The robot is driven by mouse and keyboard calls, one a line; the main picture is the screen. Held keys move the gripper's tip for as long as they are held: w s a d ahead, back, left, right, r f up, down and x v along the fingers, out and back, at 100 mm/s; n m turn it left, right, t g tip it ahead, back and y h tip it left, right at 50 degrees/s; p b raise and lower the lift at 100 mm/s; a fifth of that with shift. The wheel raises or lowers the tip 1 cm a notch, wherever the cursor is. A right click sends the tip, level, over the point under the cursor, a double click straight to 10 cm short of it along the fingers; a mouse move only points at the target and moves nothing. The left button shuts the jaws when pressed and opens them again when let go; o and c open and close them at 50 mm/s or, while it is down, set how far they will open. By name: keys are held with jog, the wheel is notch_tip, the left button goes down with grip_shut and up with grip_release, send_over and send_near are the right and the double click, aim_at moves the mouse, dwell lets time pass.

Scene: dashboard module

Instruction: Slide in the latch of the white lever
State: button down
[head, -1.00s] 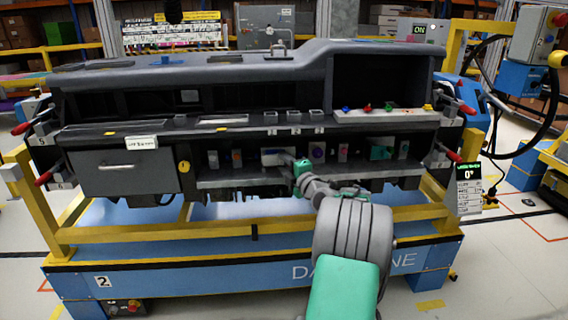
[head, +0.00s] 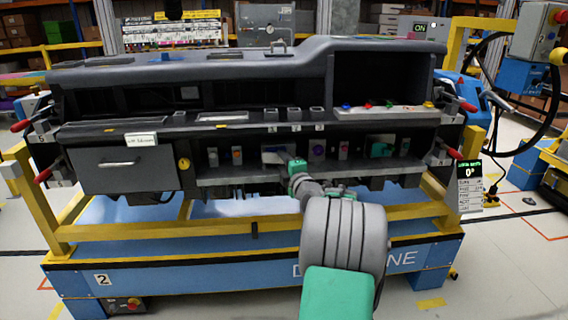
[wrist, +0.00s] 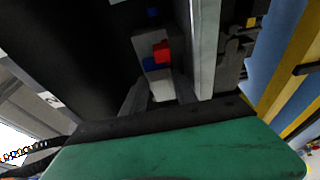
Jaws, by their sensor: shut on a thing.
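The white lever (wrist: 160,86) shows in the wrist view, with its pale end between the two fingers of my gripper (wrist: 160,93). A red piece (wrist: 162,50) and a blue piece (wrist: 152,64) sit just beyond that end. I cannot tell which piece is the latch. In the head view my gripper (head: 284,154) reaches into the middle of the dashboard's lower shelf, at a white and blue unit (head: 270,151). My gripper is shut on the white lever. My wrist hides part of the unit in the head view.
The dashboard (head: 120,130) rests on a yellow and blue frame (head: 200,254). Small coloured controls stand on both sides of my gripper, including a purple knob (head: 318,150) and a green part (head: 381,150) to the right. A shelf edge (head: 225,180) runs below them.

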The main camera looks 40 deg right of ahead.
aim_at(276, 159)
jog(key=a+m+g+h, duration=0.1)
jog(key=h, duration=0.1)
jog(key=a+m+g+h, duration=0.1)
jog(key=m+h, duration=0.1)
jog(key=shift+s+a+h+b, duration=0.15)
jog(key=shift+a+h+b, duration=0.15)
jog(key=shift+a+b, duration=0.05)
jog(key=m+g+h, duration=0.1)
jog(key=a+m+g+h+b, duration=0.2)
jog(key=m+g+h, duration=0.1)
jog(key=shift+f, duration=0.2)
jog(key=shift+w+a+r+m+g+h+p, duration=0.15)
jog(key=shift+a+m+g+h+p, duration=0.3)
jog(key=shift+m+g, duration=0.6)
jog(key=shift+w+a+m+g+h+p, duration=0.15)
jog(key=shift+a+m+g+h, duration=0.35)
jog(key=shift+g, duration=1)
jog(key=shift+w+a+r+m+g+h+p, duration=0.2)
jog(key=shift+m+g+h, duration=0.45)
jog(key=shift+m+g, duration=0.45)
jog(key=shift+a+f+g, duration=0.1)
jog(key=shift+g, duration=0.15)
jog(key=shift+s, duration=0.1)
jog(key=c, duration=1.2)
grip_release()
